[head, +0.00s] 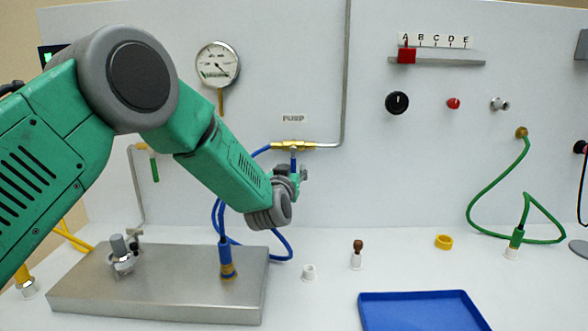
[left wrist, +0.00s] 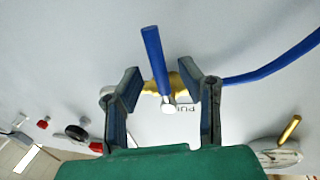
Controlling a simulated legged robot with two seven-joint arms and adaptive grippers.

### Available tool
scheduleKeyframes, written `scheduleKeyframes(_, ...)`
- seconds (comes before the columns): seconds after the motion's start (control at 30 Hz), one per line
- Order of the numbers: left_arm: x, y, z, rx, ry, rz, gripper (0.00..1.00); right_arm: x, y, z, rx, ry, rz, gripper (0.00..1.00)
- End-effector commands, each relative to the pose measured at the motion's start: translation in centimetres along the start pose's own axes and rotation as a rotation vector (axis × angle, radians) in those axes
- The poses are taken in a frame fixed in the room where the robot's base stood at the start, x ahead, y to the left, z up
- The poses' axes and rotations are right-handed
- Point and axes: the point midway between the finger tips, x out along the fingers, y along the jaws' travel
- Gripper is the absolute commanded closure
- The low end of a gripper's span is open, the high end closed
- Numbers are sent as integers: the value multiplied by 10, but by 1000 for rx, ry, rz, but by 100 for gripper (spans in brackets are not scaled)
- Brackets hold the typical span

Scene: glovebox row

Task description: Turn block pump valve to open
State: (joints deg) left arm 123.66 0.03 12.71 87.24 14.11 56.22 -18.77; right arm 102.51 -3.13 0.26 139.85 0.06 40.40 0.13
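The pump valve is a brass body (head: 310,145) on the white wall panel, below the PUMP label (head: 293,118). Its blue lever (head: 293,160) hangs down, across the horizontal brass body. In the left wrist view the lever (left wrist: 154,55) stands between my fingers, with the brass body (left wrist: 180,84) behind. My left gripper (head: 299,174) is at the lever, partly hiding its lower end. In the left wrist view the gripper (left wrist: 162,78) is open, one finger on each side of the lever, with gaps showing. My right gripper is not in view.
A steel block (head: 160,290) with a small metal fitting (head: 122,252) and a blue connector (head: 227,262) stands below my left arm. A pressure gauge (head: 217,64) is left of the valve. A blue tray (head: 420,312) lies at front right. Blue hose runs near the gripper.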

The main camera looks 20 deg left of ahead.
Motion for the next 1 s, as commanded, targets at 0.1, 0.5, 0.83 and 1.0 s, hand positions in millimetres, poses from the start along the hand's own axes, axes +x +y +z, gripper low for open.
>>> scheduleKeyframes(0.1,13,0,1,-1,0,0,67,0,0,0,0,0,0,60)
scheduleKeyframes(0.5,21,0,0,0,-1,1,67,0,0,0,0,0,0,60)
scheduleKeyframes(0.83,20,0,1,0,-1,1,100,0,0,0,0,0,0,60)
scheduleKeyframes(1.0,20,1,1,-17,1,1,100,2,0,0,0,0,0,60)
